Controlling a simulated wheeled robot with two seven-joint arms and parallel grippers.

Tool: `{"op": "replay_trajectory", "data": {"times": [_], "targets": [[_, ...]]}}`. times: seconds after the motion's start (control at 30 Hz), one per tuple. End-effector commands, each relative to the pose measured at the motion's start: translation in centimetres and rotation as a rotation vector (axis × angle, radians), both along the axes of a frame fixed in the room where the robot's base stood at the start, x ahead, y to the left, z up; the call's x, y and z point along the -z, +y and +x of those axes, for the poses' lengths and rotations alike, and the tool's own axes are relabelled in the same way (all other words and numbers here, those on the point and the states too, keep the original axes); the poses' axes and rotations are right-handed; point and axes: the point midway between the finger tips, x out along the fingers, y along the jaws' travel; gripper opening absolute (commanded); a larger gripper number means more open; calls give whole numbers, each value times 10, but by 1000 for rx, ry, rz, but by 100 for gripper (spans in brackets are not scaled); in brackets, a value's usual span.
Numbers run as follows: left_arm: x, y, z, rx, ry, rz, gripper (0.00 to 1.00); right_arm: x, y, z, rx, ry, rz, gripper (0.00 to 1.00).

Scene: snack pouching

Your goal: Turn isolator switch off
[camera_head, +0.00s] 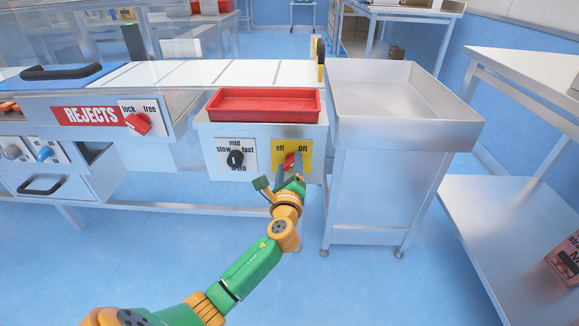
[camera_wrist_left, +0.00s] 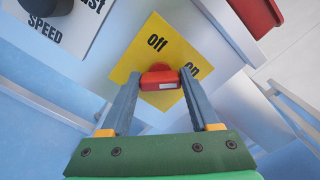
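The isolator switch is a red knob (camera_head: 289,160) on a yellow plate (camera_head: 304,168) marked "off" at upper left and "ON" at upper right. It sits on the front of a grey box below a red tray. My left gripper (camera_head: 289,170) reaches up to it from below. In the left wrist view, the red knob (camera_wrist_left: 160,77) lies between the two grey fingertips, which meet its two sides. The knob's exact pointing is hard to read, as the fingers partly cover it. My right gripper is not in view.
A black speed knob (camera_head: 235,159) on a white plate is just left of the switch. The red tray (camera_head: 264,117) sits above. A metal basin stand (camera_head: 395,140) is close on the right. A "REJECTS" unit with a red lock knob (camera_head: 138,124) is farther left.

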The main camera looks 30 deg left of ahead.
Motion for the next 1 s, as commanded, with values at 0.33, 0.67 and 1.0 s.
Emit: {"op": "replay_trajectory", "data": {"times": [0.33, 0.67, 1.0], "targets": [[1, 0, 0, 0, -3, -8, 7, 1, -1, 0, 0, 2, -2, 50], [3, 0, -1, -1, -83, -140, 7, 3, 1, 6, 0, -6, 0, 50], [5, 0, -1, 0, -247, -409, 7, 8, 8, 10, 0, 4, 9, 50]]}}
